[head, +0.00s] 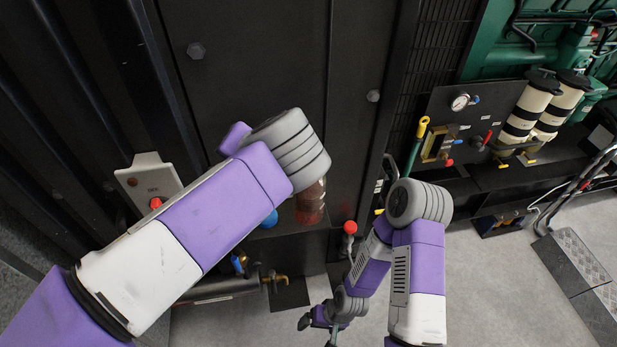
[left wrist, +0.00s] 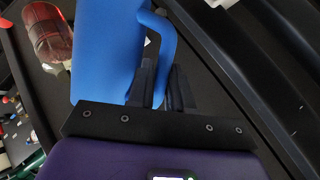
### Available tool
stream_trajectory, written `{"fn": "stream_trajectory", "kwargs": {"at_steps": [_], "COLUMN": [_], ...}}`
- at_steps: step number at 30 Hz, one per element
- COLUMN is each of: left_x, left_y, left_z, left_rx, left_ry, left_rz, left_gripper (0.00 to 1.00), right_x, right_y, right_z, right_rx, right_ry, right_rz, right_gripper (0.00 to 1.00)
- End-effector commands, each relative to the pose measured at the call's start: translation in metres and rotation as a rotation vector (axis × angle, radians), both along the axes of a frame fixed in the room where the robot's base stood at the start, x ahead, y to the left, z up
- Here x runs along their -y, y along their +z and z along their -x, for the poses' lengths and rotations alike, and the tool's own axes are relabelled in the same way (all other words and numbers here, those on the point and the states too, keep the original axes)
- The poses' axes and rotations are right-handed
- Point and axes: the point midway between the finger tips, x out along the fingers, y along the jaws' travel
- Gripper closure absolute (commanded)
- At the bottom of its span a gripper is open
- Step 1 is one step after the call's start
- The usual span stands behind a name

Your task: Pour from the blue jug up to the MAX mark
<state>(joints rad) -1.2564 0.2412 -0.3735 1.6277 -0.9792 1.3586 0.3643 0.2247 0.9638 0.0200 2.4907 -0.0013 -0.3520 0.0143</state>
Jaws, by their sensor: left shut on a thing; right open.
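The blue jug (left wrist: 105,50) fills the upper left of the left wrist view, its handle toward my left gripper (left wrist: 165,85). That gripper is shut on the handle. In the head view my left arm hides the gripper and most of the jug; a small blue patch (head: 270,219), probably the jug, shows below the arm. A clear reddish container (head: 311,203) stands just right of it, its top hidden by my arm. It also shows in the left wrist view (left wrist: 48,32), beside the jug and apart from it. No MAX mark is readable. My right gripper (head: 316,331) is open, low over the floor.
A grey box with a red knob (head: 156,203) is left of my left arm. A red ball-topped lever (head: 350,227) stands right of the container. Gauge (head: 460,102), valves and black-and-cream cylinders (head: 526,112) are at right.

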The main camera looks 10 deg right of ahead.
Motion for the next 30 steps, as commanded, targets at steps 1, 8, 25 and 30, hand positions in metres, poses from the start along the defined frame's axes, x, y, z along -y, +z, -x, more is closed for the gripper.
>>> {"fn": "stream_trajectory", "kwargs": {"at_steps": [1,8,25,30], "left_x": [-0.001,-0.002,-0.002,-0.002], "left_y": [-0.006,-0.013,-0.011,-0.011], "left_z": [0.000,0.001,0.001,0.001], "left_rx": [0.008,0.033,0.036,0.036], "left_ry": [-0.001,-0.008,-0.009,-0.009], "left_rz": [0.018,0.079,0.086,0.086], "left_gripper": [1.00,1.00,1.00,1.00], "right_x": [0.000,0.000,0.000,0.000], "right_y": [-0.011,-0.029,-0.029,-0.029], "right_z": [0.000,0.000,0.000,0.000], "right_rx": [0.000,-0.001,0.000,0.000], "right_ry": [0.000,0.000,0.000,0.000], "right_rz": [0.000,0.000,0.000,0.000], "right_gripper": [0.06,0.06,0.06,0.06]}}
